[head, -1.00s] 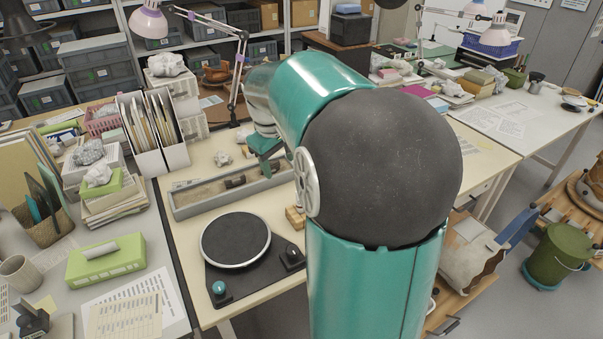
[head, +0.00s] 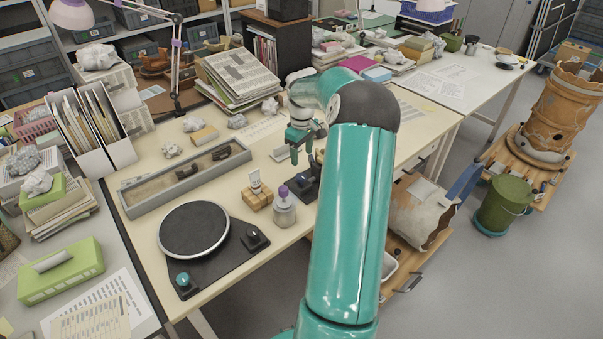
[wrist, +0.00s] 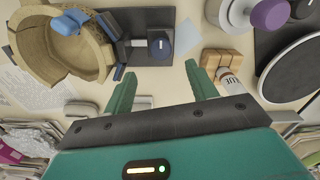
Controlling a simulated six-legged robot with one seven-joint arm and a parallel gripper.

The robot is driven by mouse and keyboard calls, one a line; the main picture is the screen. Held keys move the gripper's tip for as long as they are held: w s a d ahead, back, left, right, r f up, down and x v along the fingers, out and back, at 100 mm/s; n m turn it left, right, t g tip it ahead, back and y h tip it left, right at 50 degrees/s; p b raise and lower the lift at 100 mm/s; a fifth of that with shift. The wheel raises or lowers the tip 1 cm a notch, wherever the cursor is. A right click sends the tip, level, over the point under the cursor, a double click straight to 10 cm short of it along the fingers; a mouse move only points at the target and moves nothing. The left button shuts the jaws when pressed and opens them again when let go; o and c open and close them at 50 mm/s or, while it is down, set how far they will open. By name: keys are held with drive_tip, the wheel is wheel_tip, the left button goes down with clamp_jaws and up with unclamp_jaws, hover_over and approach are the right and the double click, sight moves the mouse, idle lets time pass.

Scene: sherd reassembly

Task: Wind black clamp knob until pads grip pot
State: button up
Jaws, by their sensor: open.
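The tan pot (wrist: 60,50), a broken-rimmed bowl, shows at the upper left of the wrist view; my arm hides it in the head view. The clamp's dark base (head: 306,188) shows partly in the head view. My gripper (wrist: 160,88) is open and empty, with its fingers apart and the knob beyond their tips. It shows above the table in the head view (head: 304,145).
A wooden block (head: 257,198), a purple-capped bottle (head: 284,208) and a black turntable (head: 195,230) stand left of the clamp. A long grey tray (head: 185,180) and paper stacks (head: 240,78) lie behind. A green bucket (head: 505,203) stands on the floor at right.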

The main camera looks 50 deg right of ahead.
sight(301, 176)
wheel_tip(301, 176, down, 9)
drive_tip(key=shift+w+f, duration=0.1)
idle(0.3)
drive_tip(key=c, duration=1)
